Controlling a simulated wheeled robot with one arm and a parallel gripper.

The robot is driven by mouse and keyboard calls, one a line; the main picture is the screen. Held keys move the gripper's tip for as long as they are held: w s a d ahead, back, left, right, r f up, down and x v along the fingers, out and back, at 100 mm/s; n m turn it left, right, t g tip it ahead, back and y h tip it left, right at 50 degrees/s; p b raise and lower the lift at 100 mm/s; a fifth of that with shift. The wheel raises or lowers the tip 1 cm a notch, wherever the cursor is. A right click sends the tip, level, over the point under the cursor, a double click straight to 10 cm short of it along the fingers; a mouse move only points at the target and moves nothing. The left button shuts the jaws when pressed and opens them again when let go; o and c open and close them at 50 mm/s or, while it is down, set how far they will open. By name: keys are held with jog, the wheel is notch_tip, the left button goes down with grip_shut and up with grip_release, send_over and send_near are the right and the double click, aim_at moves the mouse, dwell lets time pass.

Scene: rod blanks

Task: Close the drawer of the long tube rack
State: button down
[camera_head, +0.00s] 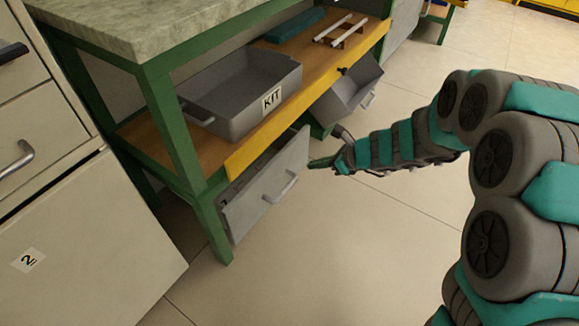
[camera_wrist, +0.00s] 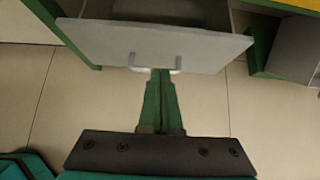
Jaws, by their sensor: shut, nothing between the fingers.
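A grey drawer (camera_head: 262,190) with a pale bar handle (camera_head: 281,189) stands out under the wooden shelf of the green-framed bench. In the wrist view its front panel (camera_wrist: 200,50) spans the top, with part of the open inside showing behind it. My gripper (camera_head: 313,163) is shut and empty, just right of the drawer front. In the wrist view the closed fingertips (camera_wrist: 160,73) are at the handle (camera_wrist: 135,66); I cannot tell if they touch it. No label shows that names the drawer as the long tube rack's.
A second grey drawer (camera_head: 345,95) stands open further along. A grey bin marked KIT (camera_head: 235,105) and a rack with white rods (camera_head: 347,35) are on the shelf. A cream cabinet (camera_head: 85,250) is at left. The floor (camera_head: 390,230) in front is clear.

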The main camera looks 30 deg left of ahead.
aim_at(273, 160)
jog(key=x, duration=0.4)
jog(key=r+b+x, duration=0.1)
jog(key=x, duration=0.3)
jog(key=a+x, duration=0.1)
jog(key=x, duration=0.3)
jog(key=shift+a+r, duration=0.15)
jog(key=shift+w+a, duration=0.1)
jog(key=shift+a, duration=0.45)
jog(key=shift+a+r, duration=0.1)
jog(key=shift+a+r, duration=0.1)
jog(key=shift+a, duration=0.2)
jog(key=a+p, duration=0.1)
jog(key=a, duration=0.2)
jog(key=shift+w+p, duration=0.1)
jog(key=shift+p, duration=0.25)
jog(key=shift+w+a, duration=0.1)
jog(key=shift+a, duration=0.1)
jog(key=shift+d, duration=0.1)
